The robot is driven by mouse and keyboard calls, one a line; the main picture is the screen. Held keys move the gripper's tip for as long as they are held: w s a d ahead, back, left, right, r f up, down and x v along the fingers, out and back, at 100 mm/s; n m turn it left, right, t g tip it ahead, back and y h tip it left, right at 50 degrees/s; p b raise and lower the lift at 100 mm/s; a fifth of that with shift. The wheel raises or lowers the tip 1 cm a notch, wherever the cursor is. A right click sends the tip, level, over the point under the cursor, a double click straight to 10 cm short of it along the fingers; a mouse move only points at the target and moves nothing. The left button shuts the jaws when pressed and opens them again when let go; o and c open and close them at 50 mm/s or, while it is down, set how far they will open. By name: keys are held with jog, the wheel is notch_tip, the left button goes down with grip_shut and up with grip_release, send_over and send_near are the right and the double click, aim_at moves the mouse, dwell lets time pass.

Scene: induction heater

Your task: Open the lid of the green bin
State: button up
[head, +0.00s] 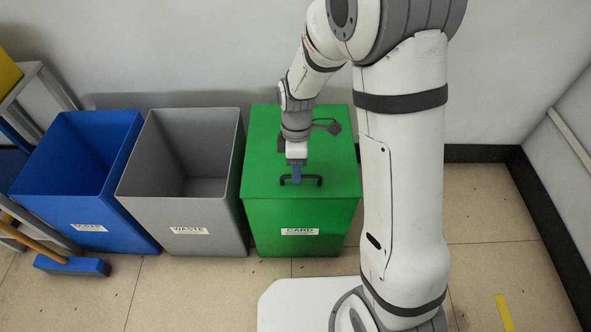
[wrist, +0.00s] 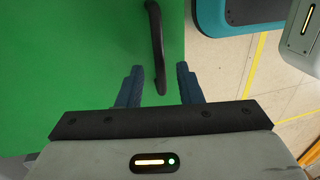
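The green bin (head: 299,222) stands against the wall with a "CARD" label on its front. Its green lid (head: 262,160) lies shut on top, and the lid also fills the left of the wrist view (wrist: 60,60). A black bar handle (head: 312,181) is on the lid near its front edge; it shows in the wrist view (wrist: 157,45) too. My gripper (head: 297,178) is over the handle, pointing down. In the wrist view my gripper (wrist: 160,72) has its two blue fingers apart, with the handle between them and gaps on both sides.
An open grey bin (head: 190,217) labelled "WASTE" and an open blue bin (head: 100,215) stand to the left of the green bin. A broom with a blue head (head: 72,265) lies in front of the blue bin. The floor to the right is clear.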

grip_shut()
dwell(0.4)
jog(key=shift+a, duration=0.1)
